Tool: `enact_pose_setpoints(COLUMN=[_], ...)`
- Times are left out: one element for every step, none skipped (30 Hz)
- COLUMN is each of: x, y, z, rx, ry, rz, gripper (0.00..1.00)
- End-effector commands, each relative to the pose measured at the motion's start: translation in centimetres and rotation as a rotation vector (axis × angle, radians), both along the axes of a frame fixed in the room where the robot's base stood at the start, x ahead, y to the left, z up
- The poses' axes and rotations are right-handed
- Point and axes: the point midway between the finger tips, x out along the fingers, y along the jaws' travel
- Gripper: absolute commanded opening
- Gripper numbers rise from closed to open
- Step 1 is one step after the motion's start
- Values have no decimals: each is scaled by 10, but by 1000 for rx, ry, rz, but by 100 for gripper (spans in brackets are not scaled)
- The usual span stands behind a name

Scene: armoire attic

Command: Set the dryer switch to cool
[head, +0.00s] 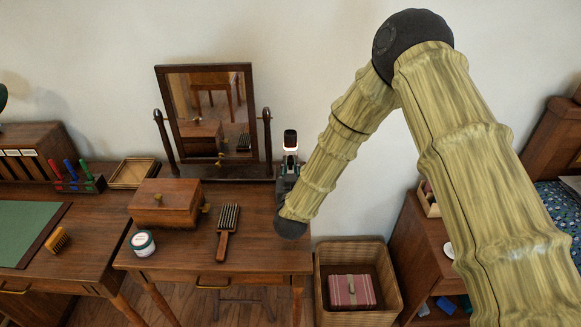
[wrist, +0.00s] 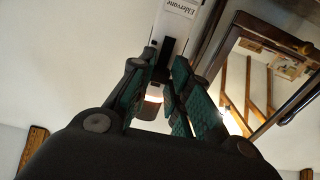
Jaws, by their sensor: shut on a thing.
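The dryer (head: 290,138) is at the back right of the dressing table, beside the mirror. In the head view I see its dark end and a bright white band below it. In the wrist view its white body (wrist: 178,22) carries an "Eldervane" label, and a pale, lit part shows between the fingers. My gripper (head: 288,172) reaches it from the front right. Its teal-padded fingers (wrist: 165,68) are closed around a dark, narrow part of the dryer. The switch and its setting cannot be made out; the fingers hide much of this area.
The tilting mirror (head: 212,105) stands just left of my gripper. A wooden box (head: 165,202), a hairbrush (head: 227,232) and a jar (head: 142,243) are on the dressing table (head: 265,245). A wicker basket (head: 335,255) with a striped box stands on the floor at right.

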Motion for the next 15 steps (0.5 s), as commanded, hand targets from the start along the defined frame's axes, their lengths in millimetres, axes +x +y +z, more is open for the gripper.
enact_pose_setpoints(x=[0,0,0,0,0,0,0,0,0,0,0,0,0,0,0], y=[0,0,0,0,0,0,0,0,0,0,0,0,0,0,0], z=[-8,-10,-11,-11,-11,-10,-10,-10,-10,-10,-10,-10,-10,-10,-10], rx=[-1,-1,-1,-1,0,0,0,0,0,0,0,0,0,0,0], ry=[1,1,1,1,1,1,1,1,1,1,1,1,1,1,1], rz=[1,1,0,0,0,0,0,0,0,0,0,0,0,0,0], gripper=[0,0,0,0,0,0,0,0,0,0,0,0,24,29,37])
